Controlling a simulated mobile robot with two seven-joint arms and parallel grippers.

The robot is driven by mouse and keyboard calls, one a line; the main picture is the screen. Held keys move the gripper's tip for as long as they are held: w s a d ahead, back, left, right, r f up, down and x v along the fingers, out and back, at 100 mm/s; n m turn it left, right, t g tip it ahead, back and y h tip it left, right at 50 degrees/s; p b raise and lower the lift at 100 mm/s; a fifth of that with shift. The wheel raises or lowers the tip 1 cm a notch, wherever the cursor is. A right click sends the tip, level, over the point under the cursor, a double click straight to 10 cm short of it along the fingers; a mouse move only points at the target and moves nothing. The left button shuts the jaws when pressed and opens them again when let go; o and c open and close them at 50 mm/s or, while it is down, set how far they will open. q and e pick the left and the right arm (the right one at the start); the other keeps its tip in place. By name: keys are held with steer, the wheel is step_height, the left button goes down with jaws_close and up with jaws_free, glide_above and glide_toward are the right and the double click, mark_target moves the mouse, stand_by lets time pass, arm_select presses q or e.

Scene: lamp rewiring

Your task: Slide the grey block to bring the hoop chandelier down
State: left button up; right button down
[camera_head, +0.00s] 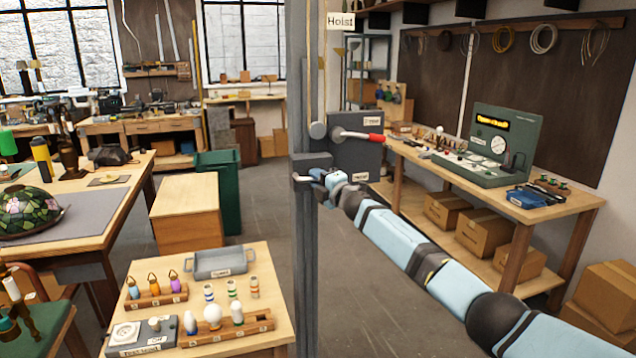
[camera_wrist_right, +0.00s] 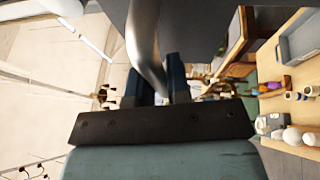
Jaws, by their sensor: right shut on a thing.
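A tall grey post with a "Hoist" sign (camera_head: 340,21) stands in the middle of the head view. A grey block (camera_head: 312,162) sits on the post at mid-height, beside a darker grey box (camera_head: 358,157) with a red-handled lever (camera_head: 376,138). My right gripper (camera_head: 318,175) is at the block's lower front, shut on a grey metal handle. The wrist view shows the curved handle (camera_wrist_right: 144,35) running down between my two dark fingers (camera_wrist_right: 163,85). I cannot make out the hoop chandelier for sure. My left gripper is not in view.
A small table (camera_head: 262,280) with bulbs and a grey tray (camera_head: 220,263) stands left of the post. A bench (camera_head: 565,212) with a green test console (camera_head: 497,145) is at the right, cardboard boxes beneath it. Bare floor lies between them.

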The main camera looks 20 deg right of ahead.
steer(key=shift+r, duration=0.35)
steer(key=c, duration=1.1)
jaws_free()
steer(key=shift+f, duration=0.1)
steer(key=shift+s+d+f, duration=0.15)
steer(key=shift+s+d, duration=0.1)
steer(key=shift+s, duration=0.15)
steer(key=b+v, duration=0.1)
steer(key=v, duration=1.2)
steer(key=shift+r, duration=0.2)
steer(key=shift+a, duration=0.1)
